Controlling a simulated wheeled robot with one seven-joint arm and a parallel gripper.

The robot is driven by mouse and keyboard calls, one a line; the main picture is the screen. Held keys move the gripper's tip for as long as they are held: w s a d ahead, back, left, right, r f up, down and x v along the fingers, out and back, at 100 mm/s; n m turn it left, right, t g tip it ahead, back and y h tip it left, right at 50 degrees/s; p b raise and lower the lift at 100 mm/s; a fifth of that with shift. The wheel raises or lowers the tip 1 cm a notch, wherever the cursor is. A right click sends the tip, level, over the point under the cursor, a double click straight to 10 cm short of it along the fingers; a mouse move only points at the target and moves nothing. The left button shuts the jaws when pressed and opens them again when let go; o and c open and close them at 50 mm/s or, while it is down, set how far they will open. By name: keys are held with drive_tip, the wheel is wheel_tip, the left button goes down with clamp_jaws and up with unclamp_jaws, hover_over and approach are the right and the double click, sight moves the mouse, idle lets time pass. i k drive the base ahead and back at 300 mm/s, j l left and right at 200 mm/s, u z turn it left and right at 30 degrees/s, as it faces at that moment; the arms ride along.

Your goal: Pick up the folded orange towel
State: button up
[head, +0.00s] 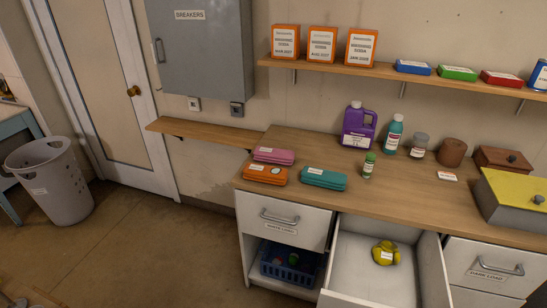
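The folded orange towel (265,174) lies on the wooden countertop (400,185) near its left front corner. It has a white label and a pale round spot on top. A folded pink towel (274,155) lies just behind it, and a folded teal towel (324,179) lies to its right. My gripper is not in view.
An open drawer (342,268) with a yellow item (385,253) juts out below the counter. A purple jug (358,126), several bottles and jars stand farther back. A laundry basket (52,180) stands at left. The floor (160,245) left of the counter is clear.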

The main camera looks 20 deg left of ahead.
sight(258, 172)
drive_tip(key=i+j+u, duration=0.1)
drive_tip(key=j+u, duration=0.15)
drive_tip(key=j, duration=0.15)
drive_tip(key=i+j+u, duration=0.55)
drive_tip(key=i+u, duration=0.15)
drive_tip(key=u, duration=0.15)
drive_tip(key=i+j+u, duration=0.1)
drive_tip(key=i+u, duration=0.3)
drive_tip(key=i+l+u, duration=0.25)
drive_tip(key=k+j, duration=0.05)
